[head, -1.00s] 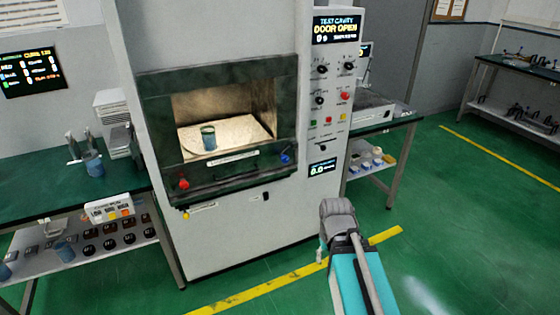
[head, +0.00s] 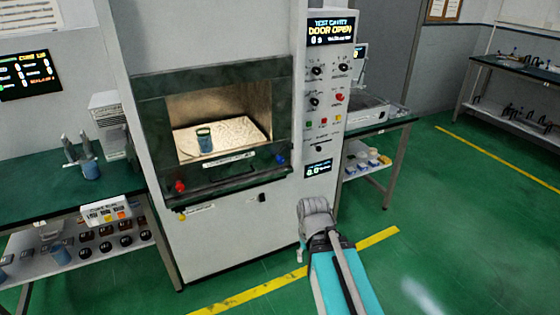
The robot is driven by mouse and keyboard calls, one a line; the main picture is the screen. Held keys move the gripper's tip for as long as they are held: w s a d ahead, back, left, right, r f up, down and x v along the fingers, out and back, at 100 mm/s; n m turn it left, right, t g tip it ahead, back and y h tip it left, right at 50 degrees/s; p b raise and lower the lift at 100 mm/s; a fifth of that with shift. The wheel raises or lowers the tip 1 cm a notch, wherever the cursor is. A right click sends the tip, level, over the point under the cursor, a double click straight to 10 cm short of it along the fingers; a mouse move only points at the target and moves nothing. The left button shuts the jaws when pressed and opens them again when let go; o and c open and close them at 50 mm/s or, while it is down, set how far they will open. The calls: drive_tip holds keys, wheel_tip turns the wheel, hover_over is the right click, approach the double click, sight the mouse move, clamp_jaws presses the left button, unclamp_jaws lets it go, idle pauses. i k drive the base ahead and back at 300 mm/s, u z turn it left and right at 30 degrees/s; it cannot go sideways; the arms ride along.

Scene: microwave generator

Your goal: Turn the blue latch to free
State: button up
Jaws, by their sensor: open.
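The blue latch (head: 281,159) is a small blue knob at the right end of the dark sill below the microwave opening. My arm reaches up from the bottom of the head view, its grey end joint lower right of the latch. Only a small pale part at my gripper (head: 302,254) shows beside that joint; the fingers are mostly hidden. My gripper is open, and it appears clear of the latch. The microwave generator (head: 225,245) is a tall pale cabinet, and its display reads DOOR OPEN.
A red knob (head: 180,187) is at the sill's left end. A blue-grey cup (head: 204,141) stands inside the lit cavity. A control panel (head: 325,100) is right of the opening. Benches flank the cabinet at left (head: 125,192) and right (head: 395,125). Green floor is open at right.

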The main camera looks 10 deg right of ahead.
sight(279, 156)
drive_tip(key=u, duration=0.05)
drive_tip(key=i, duration=1)
drive_tip(key=z, duration=0.05)
